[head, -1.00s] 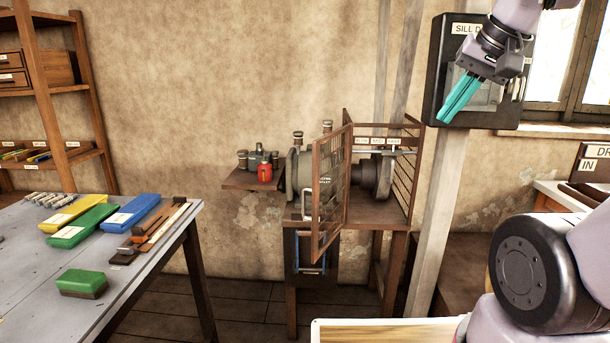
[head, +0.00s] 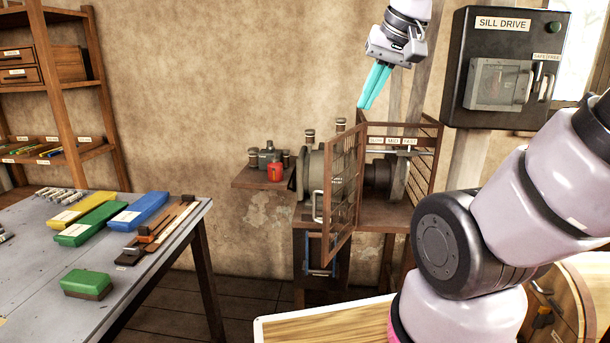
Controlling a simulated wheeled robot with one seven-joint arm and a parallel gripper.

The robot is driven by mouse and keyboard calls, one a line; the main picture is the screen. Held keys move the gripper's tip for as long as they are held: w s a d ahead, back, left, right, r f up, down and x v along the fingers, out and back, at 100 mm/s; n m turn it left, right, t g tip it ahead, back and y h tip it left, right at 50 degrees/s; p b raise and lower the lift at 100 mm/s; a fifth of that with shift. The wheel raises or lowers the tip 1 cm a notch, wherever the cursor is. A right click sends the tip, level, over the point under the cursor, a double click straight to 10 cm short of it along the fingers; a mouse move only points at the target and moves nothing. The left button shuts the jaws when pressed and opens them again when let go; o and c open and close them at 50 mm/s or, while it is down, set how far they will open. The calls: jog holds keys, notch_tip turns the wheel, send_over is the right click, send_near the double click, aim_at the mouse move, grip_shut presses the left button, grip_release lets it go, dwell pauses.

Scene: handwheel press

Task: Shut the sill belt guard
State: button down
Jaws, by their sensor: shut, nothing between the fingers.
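The sill belt guard (head: 343,187) is a brown barred door, hinged on a wooden cage (head: 425,165) around the belt machine. It stands open, swung out toward me, with a pale upright handle (head: 318,206) on its near edge. Behind it are the dark pulleys (head: 378,175), partly hidden by the bars. My gripper (head: 366,107) has teal fingers, closed together and empty. It hangs above the guard's top, in front of the wall, and appears apart from the guard.
A black SILL DRIVE box (head: 505,68) hangs on the wall at right. A grey workbench (head: 40,255) with coloured blocks stands at left. Bare floor lies between bench and machine.

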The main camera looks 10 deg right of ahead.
jog(key=w+a+f+n+g+h, duration=0.1)
jog(key=w+a+f+n+g, duration=0.3)
jog(key=w, duration=0.4)
jog(key=w+a+f+n+g+h, duration=0.1)
jog(key=w+a+f+n+h, duration=0.1)
jog(key=w+f+n, duration=0.45)
jog(key=w+a+f+n+g+h, duration=0.1)
jog(key=w+a+f+n+g, duration=0.15)
jog(key=w, duration=0.65)
send_over(323, 192)
jog(key=w+a, duration=0.4)
jog(key=w+a+f+x, duration=0.1)
jog(key=a+x, duration=0.1)
jog(key=x, duration=0.8)
jog(key=shift+s+d+m+g, duration=0.25)
jog(key=shift+s+d+m, duration=0.15)
jog(key=shift+s+d, duration=1)
jog(key=shift+d, duration=0.15)
